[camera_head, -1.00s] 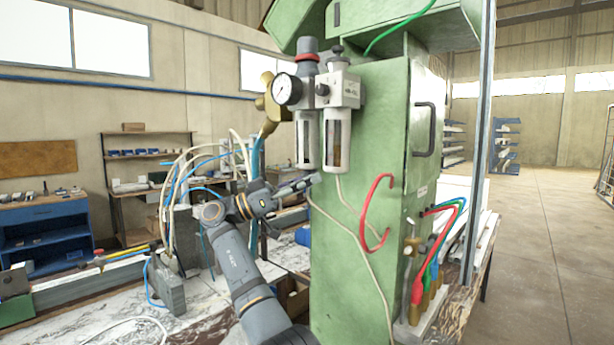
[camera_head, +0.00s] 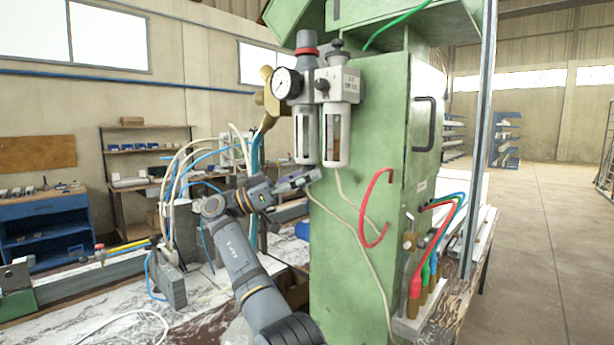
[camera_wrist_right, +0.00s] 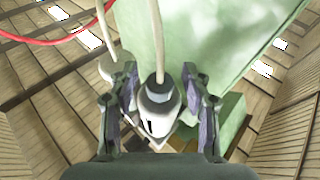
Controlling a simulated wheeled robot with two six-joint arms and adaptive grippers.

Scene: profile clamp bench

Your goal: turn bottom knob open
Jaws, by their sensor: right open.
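The air filter-regulator unit on the green cabinet has two clear bowls, a left bowl (camera_head: 305,135) and a right bowl (camera_head: 338,135), with pale hoses below them. My right gripper (camera_head: 308,178) is just under the left bowl in the head view, pointing right. In the right wrist view its fingers (camera_wrist_right: 165,112) are apart. A grey rounded bowl bottom with a knob-like end (camera_wrist_right: 158,95) and a hose shows between them; contact cannot be told. The second bowl (camera_wrist_right: 108,65) is beyond the left finger. My left gripper is not in view.
The green cabinet (camera_head: 355,240) stands close behind the gripper. A red hose (camera_head: 367,210) loops from its front. A pressure gauge (camera_head: 287,82) sits above the left bowl. Cables and a bench (camera_head: 180,320) lie at left.

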